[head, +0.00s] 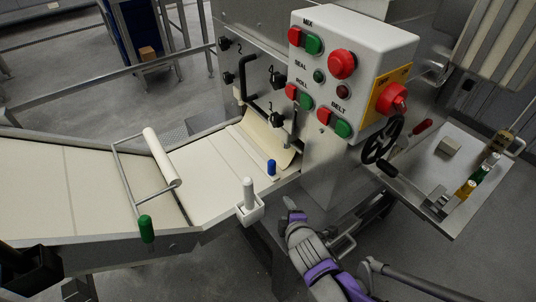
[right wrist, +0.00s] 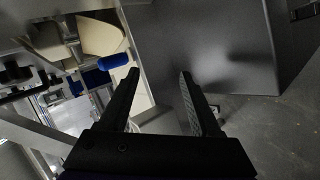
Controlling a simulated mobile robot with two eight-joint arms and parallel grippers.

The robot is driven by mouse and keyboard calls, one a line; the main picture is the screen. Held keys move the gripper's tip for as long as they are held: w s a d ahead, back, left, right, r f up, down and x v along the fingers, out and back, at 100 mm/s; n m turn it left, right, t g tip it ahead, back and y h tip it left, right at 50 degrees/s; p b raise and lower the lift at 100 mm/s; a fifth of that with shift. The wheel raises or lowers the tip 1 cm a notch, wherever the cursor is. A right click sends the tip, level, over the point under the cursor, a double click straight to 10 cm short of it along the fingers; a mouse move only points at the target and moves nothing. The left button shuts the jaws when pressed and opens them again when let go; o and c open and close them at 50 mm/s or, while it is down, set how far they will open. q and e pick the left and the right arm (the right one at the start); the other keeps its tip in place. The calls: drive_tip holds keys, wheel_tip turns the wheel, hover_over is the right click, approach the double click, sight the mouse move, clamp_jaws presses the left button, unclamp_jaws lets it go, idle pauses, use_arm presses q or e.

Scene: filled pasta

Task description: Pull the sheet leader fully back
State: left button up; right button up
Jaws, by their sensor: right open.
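The pale sheet (head: 262,143) comes out of the machine onto a cream bed (head: 205,165). A short blue handle (head: 271,167) stands at the bed's near edge beside it; I take this as the leader's grip. In the right wrist view the blue handle (right wrist: 113,62) shows at upper left, apart from my jaws. My right gripper (head: 290,204) is below and right of the blue handle, small in the head view. In the wrist view its two dark fingers (right wrist: 158,95) are spread with nothing between them. A dark block at lower left may be my left gripper; its jaws cannot be made out.
A white post (head: 248,193) on a bracket stands on the near rail, left of my right gripper. A cream roller (head: 161,158) with a green handle (head: 146,229) lies across the left bed. The control box (head: 352,70) and black handwheel (head: 383,139) are at the right.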

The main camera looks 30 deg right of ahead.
sight(274, 168)
drive_tip(key=w+d+n+t, duration=0.1)
drive_tip(key=w+n+t, duration=0.1)
drive_tip(key=w+n, duration=0.3)
drive_tip(key=w+d+r+n+t+y, duration=0.1)
drive_tip(key=w+n, duration=0.4)
drive_tip(key=n, duration=0.5)
drive_tip(key=w+d+r+n+t, duration=0.1)
drive_tip(key=w+d+n+t, duration=0.1)
drive_tip(key=w+n+t, duration=0.2)
drive_tip(key=shift+w+d+n+y, duration=0.15)
drive_tip(key=shift+w+n, duration=0.3)
drive_tip(key=shift+n, duration=0.45)
drive_tip(key=shift+w+d+n+y, duration=0.15)
drive_tip(key=shift+w+n, duration=0.25)
drive_tip(key=shift+n, duration=0.5)
clamp_jaws()
